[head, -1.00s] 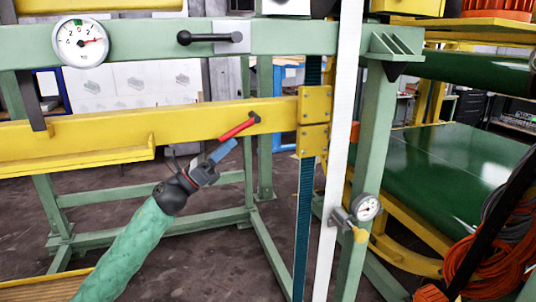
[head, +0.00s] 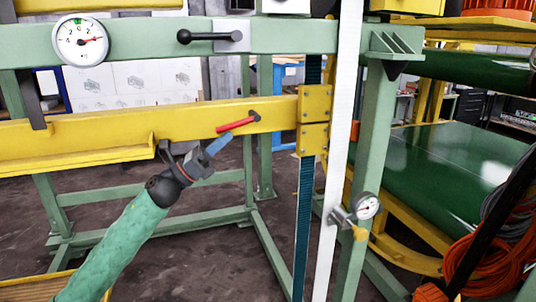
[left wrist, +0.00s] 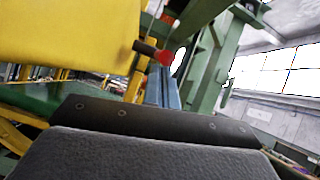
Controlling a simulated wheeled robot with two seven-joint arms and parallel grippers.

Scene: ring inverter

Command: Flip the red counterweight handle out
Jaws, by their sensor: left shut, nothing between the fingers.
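The red counterweight handle (head: 236,125) sits on the yellow beam (head: 180,124), with its dark pivot (head: 254,116) at the right end. It slants slightly down to the left. My left gripper (head: 221,142), with blue fingers, is shut and empty just below the handle's left end. I cannot tell whether it touches the handle. In the left wrist view the red handle end (left wrist: 164,57) shows beside the blue fingers (left wrist: 162,88), with a dark shaft running left to the yellow beam (left wrist: 70,35). My right gripper is not in view.
The green frame post (head: 365,150) and white vertical strip (head: 338,150) stand right of the handle. A gauge (head: 367,206) juts from the post. A black lever (head: 212,37) is on the upper green beam. Orange cable (head: 485,255) hangs at lower right.

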